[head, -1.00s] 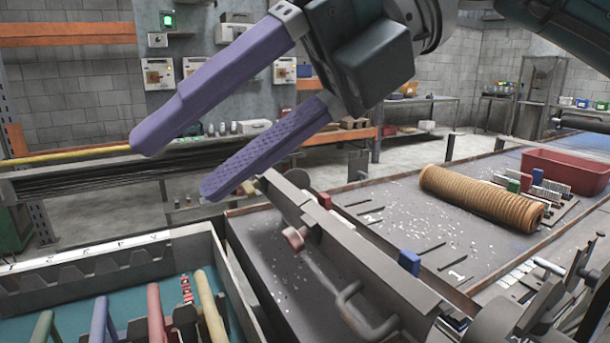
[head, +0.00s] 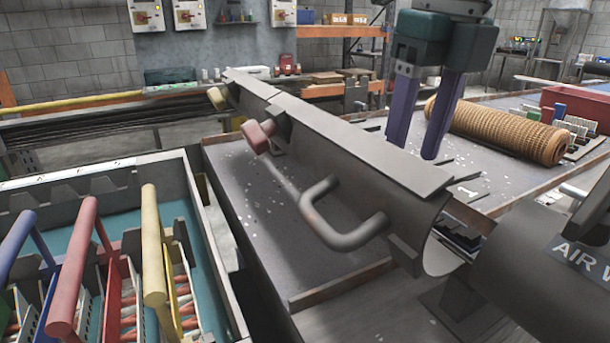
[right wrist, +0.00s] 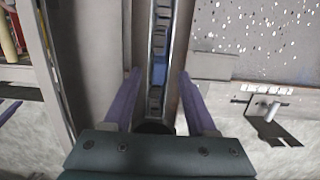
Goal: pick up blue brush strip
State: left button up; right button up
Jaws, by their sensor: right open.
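My right gripper (head: 416,148) points down behind the long grey trough (head: 350,150) in the head view. In the right wrist view the open gripper (right wrist: 158,82) has one finger on each side of a narrow slotted channel. A blue piece (right wrist: 159,68), probably the blue brush strip, sits in that channel, between and slightly beyond the fingertips. Nothing is gripped, and I cannot tell whether a finger touches the channel. That blue piece is hidden in the head view. My left gripper is not in view.
A ribbed brown roller (head: 500,130) lies on the bench behind, beside several brush strips and a red bin (head: 580,105). A grey handle (head: 340,222) juts from the trough's near side. A grey crate (head: 215,255) holding several coloured-handled carriers stands at the left.

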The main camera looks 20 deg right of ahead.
jog(key=shift+w+a+f, duration=0.1)
jog(key=shift+w+f, duration=0.1)
jog(key=shift+f, duration=1.1)
grip_shut()
